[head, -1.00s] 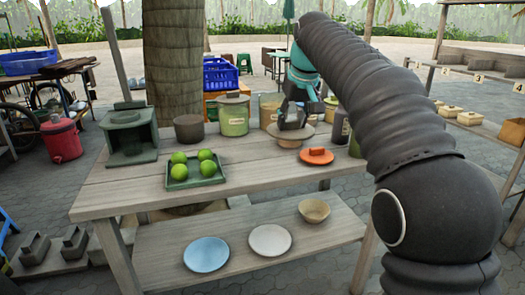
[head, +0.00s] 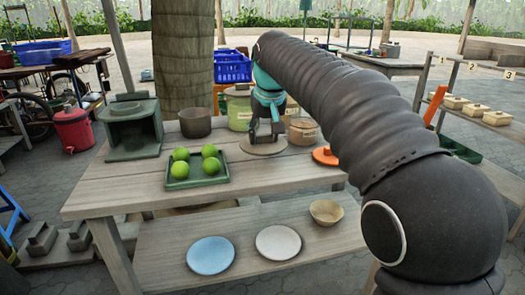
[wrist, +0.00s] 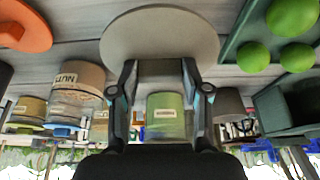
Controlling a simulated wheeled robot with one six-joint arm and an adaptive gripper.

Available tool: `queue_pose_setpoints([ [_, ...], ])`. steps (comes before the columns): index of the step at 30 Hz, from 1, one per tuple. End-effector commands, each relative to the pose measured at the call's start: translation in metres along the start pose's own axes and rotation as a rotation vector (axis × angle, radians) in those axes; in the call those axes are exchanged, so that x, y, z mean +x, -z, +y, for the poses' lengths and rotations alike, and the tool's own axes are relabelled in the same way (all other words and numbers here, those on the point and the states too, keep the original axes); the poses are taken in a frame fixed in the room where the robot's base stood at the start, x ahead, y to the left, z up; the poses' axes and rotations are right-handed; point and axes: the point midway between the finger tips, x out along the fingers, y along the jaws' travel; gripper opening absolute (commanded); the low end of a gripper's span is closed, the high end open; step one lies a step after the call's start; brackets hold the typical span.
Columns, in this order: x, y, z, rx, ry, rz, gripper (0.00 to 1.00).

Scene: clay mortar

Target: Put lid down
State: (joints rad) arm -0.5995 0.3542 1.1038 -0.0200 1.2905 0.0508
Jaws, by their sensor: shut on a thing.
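A round grey-beige lid (head: 264,147) is in my gripper (head: 265,128), low over the wooden table near its back middle. In the wrist view the lid (wrist: 160,35) is a broad pale disc beyond the fingertips of my gripper (wrist: 158,68), which are shut on its grip part. I cannot tell whether the lid touches the tabletop (head: 240,180). A dark round pot (head: 195,123) stands to the left of it, open at the top.
A green tray (head: 177,182) with several limes lies front left of the lid. An orange lid (head: 325,156) lies to the right. A green canister (head: 238,108) and a nuts jar (head: 302,131) stand behind. A dark stove-like box (head: 132,128) is far left.

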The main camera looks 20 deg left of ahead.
Motion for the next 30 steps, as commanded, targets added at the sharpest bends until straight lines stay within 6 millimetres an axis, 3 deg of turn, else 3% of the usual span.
queue_pose_setpoints([
  [12, 0.038, -0.016, -0.004, 0.0, -0.001, -0.001, 0.18],
  [25, 0.043, -0.017, -0.004, 0.0, 0.0, 0.0, 0.18],
  [26, 0.042, -0.017, -0.004, 0.0, 0.0, 0.0, 0.52],
  [28, 0.042, -0.017, -0.004, 0.0, 0.0, 0.0, 0.69],
  [30, 0.042, -0.017, -0.004, 0.0, 0.0, 0.0, 0.72],
])
